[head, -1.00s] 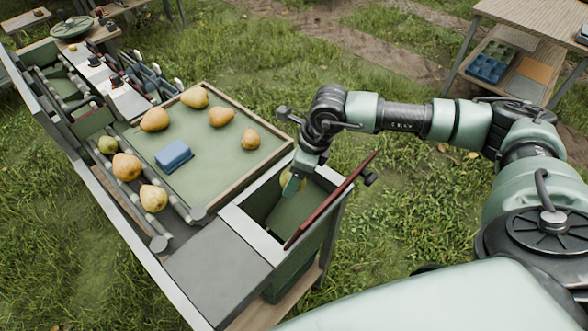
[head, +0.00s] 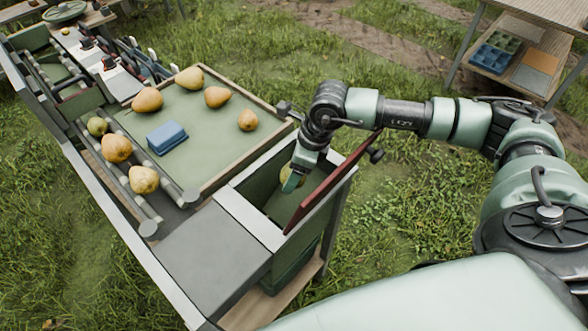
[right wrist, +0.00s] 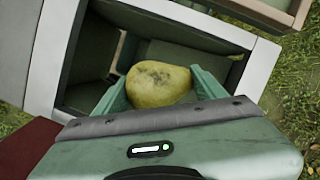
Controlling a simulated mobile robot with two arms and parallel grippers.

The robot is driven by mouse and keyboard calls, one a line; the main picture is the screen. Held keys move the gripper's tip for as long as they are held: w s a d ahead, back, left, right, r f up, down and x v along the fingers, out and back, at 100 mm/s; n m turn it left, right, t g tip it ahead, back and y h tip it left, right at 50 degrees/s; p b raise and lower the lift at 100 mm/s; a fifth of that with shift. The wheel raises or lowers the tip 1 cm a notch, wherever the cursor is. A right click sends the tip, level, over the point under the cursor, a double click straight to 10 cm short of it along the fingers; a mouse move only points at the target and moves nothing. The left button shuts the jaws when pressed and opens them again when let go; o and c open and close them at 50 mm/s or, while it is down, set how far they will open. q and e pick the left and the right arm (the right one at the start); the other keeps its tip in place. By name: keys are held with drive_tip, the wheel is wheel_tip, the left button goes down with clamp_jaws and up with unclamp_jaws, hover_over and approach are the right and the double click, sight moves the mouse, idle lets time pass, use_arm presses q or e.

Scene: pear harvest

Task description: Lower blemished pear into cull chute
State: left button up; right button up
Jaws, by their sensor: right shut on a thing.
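The blemished pear (right wrist: 158,85) is yellow-green with dark marks on its upper side. My right gripper (right wrist: 158,90) is shut on it, one finger on each side, in the right wrist view. The cull chute (right wrist: 248,42) is a green box with a pale rim, and the pear is at its opening. In the head view the chute (head: 247,215) is at the front end of the bench, and the right gripper (head: 292,180) reaches down inside its mouth. The pear (head: 291,174) is mostly hidden there by the gripper. My left gripper is not in view.
A dark red flap (head: 333,180) stands raised along the chute's right side. A green tray (head: 205,135) behind the chute holds several pears and a blue block (head: 166,138). More pears lie on the rollers (head: 135,190) at left. A grey plate (head: 205,250) lies in front.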

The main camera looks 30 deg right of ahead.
drive_tip(key=o, duration=1.6)
drive_tip(key=b+v, duration=0.1)
drive_tip(key=v, duration=0.7)
